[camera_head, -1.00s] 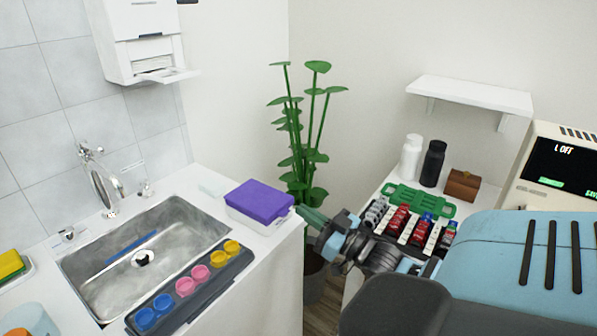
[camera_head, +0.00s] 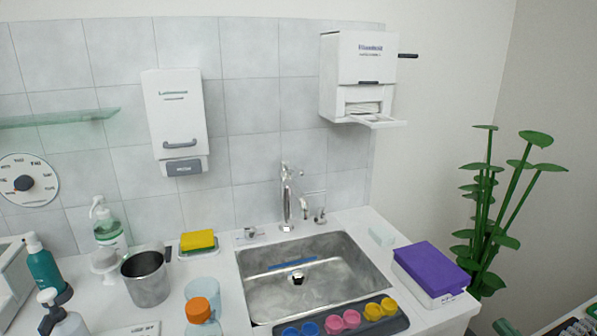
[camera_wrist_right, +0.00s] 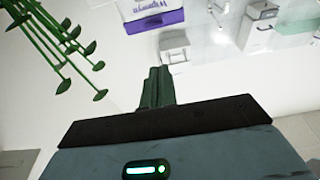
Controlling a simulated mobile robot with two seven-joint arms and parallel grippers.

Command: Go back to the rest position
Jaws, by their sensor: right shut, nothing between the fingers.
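My right gripper (camera_head: 506,327) only just shows at the bottom edge of the head view, as a green fingertip below the plant and right of the purple-lidded box. In the right wrist view the two dark green fingers of my right gripper (camera_wrist_right: 158,86) are together, shut and empty, with pale wall or counter surfaces behind them. My left gripper is in neither view.
A purple-lidded box (camera_head: 432,268) stands at the counter's right end, beside a steel sink (camera_head: 345,262). A tall green plant (camera_head: 490,205) stands right of the counter. A steel cup (camera_head: 147,283), an orange-capped bottle (camera_head: 199,312) and pump bottles crowd the left.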

